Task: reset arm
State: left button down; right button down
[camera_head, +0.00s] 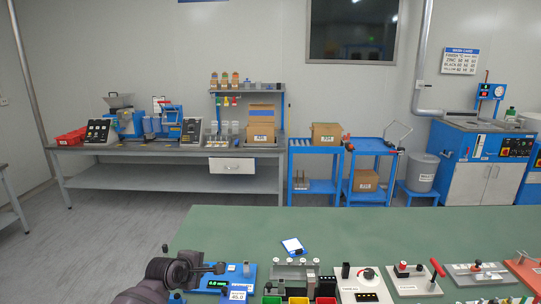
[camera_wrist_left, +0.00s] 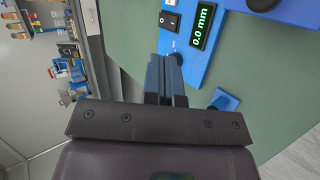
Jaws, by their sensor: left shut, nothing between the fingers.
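My left arm comes in at the lower left of the head view, dark grey and bulky. My left gripper (camera_head: 214,268) is beside a blue measuring device (camera_head: 238,271) on the green table (camera_head: 330,228). In the left wrist view the fingers of my left gripper (camera_wrist_left: 165,62) are together with nothing between them. The blue device (camera_wrist_left: 207,60) there shows a switch and a green "0.0 mm" readout, close to the right of the fingers. Whether the fingers touch it is unclear. My right gripper does not show.
Small coloured bins (camera_head: 297,300) and several instruments, one with a red lever (camera_head: 437,268), line the near edge. The table's far part is clear. A grey workbench (camera_head: 170,150) stands along the back wall.

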pick_arm(q)
notch_tip(320, 180, up, 5)
jog(key=s+m+t, duration=0.1)
jog(key=m+t, duration=0.2)
jog(key=m, duration=0.5)
jog(key=s+a+f+m+t+y, duration=0.1)
jog(key=s+a+f+m+t, duration=0.15)
jog(key=s+m, duration=0.6)
jog(key=s+a+f+g+y, duration=0.1)
jog(key=s+f, duration=0.3)
jog(key=s, duration=0.5)
jog(key=s+a+f+g+y, duration=0.1)
jog(key=s+f, duration=0.4)
jog(key=s, duration=0.5)
jog(key=s+a+f+g+y, duration=0.1)
jog(key=s+a+f, duration=0.2)
jog(key=s, duration=0.7)
jog(key=shift+a+f, duration=0.2)
jog(key=shift+f, duration=0.55)
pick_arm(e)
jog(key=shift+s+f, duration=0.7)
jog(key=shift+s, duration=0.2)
pick_arm(q)
jog(key=shift+g, duration=0.25)
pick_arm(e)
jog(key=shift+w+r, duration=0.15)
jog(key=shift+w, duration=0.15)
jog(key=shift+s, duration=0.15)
